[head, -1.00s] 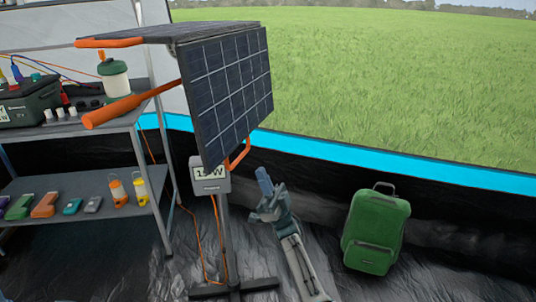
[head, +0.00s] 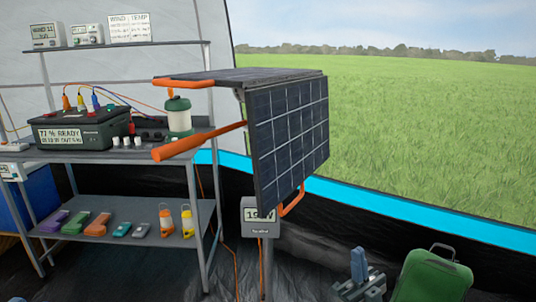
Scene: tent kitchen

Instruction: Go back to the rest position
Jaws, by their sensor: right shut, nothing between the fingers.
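My right gripper (head: 358,264) shows at the bottom right of the head view, pointing up, with its blue fingers shut and empty. It is below and to the right of the solar panel (head: 290,130), apart from it, and just left of the green suitcase. The panel stands tilted on a pole, with an orange handle (head: 200,141) sticking out to the left and an orange grip (head: 292,201) at its lower edge. Most of my right arm is cut off by the bottom edge. My left gripper is not in view.
A metal shelf (head: 130,150) stands at the left with a power station (head: 82,127), a green-capped lantern (head: 179,115) and small devices. A meter box (head: 260,216) hangs on the panel's pole. The green suitcase (head: 432,278) stands on the floor at the lower right.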

